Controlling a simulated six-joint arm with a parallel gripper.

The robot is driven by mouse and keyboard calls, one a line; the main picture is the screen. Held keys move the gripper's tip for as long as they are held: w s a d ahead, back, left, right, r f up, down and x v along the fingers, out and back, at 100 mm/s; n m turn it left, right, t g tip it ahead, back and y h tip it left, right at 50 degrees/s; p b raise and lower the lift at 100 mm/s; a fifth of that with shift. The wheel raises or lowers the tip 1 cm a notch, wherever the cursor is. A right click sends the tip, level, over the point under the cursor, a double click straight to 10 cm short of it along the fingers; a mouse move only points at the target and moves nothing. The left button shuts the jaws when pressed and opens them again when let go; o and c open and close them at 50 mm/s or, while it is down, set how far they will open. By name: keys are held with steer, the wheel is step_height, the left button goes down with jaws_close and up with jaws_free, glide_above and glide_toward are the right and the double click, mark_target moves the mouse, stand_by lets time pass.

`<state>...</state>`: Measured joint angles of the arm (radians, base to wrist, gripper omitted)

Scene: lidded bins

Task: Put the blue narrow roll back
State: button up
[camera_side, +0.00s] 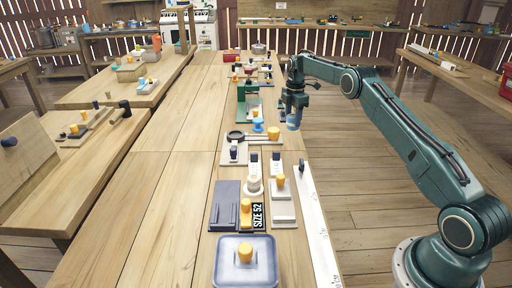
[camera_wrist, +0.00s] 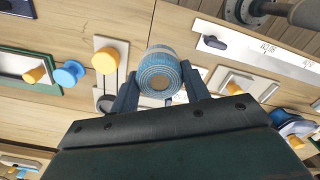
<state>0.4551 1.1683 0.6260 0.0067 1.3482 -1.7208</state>
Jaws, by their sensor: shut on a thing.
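My gripper (camera_side: 293,107) is shut on a blue roll (camera_side: 293,122), held in the air to the right of the long bench's right edge. In the wrist view the roll (camera_wrist: 160,72) sits between the two fingers of my gripper (camera_wrist: 161,88), its round, banded end facing the camera. Which place on the bench belongs to the roll I cannot tell.
On the long bench (camera_side: 178,170) stand a blue knob (camera_side: 258,125), a black-ringed board with an orange knob (camera_side: 274,132), a white roll (camera_side: 254,185), a SIZE 52 sign (camera_side: 258,216) and a lidded bin (camera_side: 228,268). A white ruler (camera_side: 318,235) lies along the right edge.

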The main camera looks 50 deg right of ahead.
step_height(320, 180, down, 8)
steer(key=shift+r, duration=0.1)
steer(key=shift+f, duration=2.15)
steer(key=shift+f, duration=0.2)
steer(key=o, duration=1.1)
steer(key=shift+c, duration=0.2)
steer(key=shift+r, duration=0.15)
step_height(320, 180, up, 12)
steer(key=shift+r, duration=0.1)
steer(key=shift+r, duration=0.1)
